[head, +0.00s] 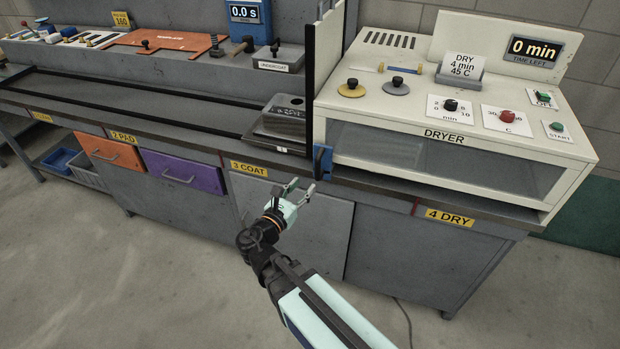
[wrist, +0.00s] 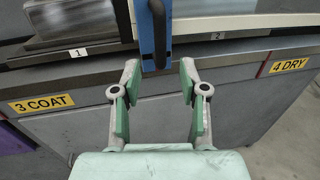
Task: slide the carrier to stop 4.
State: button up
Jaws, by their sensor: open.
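I cannot tell what the plate is fixed to. My gripper (head: 296,187) is open and empty, below and in front of the handle. In the wrist view its fingertips (wrist: 160,68) straddle the handle's line.
The 4 DRY label (head: 450,217) is on the bench front below the dryer (head: 440,130). The 3 COAT label (head: 249,168) is left of my gripper.

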jog(key=shift+v, duration=1.45)
